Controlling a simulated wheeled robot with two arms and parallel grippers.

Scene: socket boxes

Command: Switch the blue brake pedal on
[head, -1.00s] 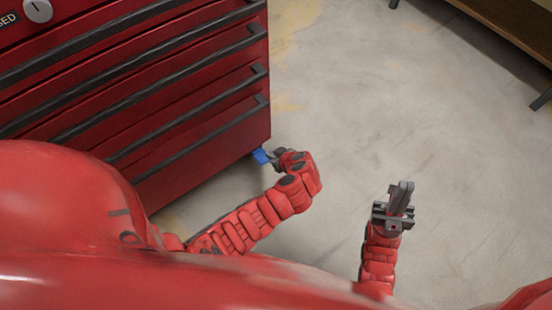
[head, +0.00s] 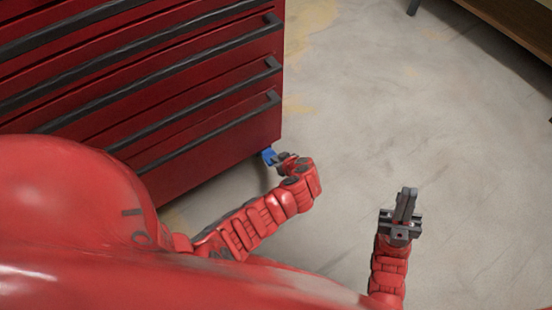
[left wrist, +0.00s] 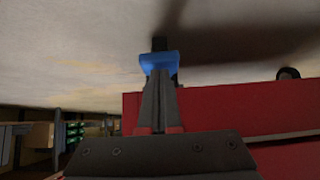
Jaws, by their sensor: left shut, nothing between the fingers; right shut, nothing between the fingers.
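The blue brake pedal (head: 268,155) sticks out low at the near right corner of the red tool chest (head: 215,140), close to the floor. My left gripper (head: 280,161) is at the pedal, shut with nothing between its fingers. In the left wrist view the blue pedal (left wrist: 159,62) lies right at the tips of the shut left fingers (left wrist: 158,85); they look to be touching it, but the exact contact is hard to tell. My right gripper (head: 405,205) is shut and empty, pointing up over the floor, well away from the chest.
The chest has several drawers with long dark handles (head: 205,125) on its front. A wooden bench (head: 520,35) stands at the top right. The concrete floor (head: 390,110) between chest and bench is clear. A dark caster wheel (left wrist: 288,73) shows in the left wrist view.

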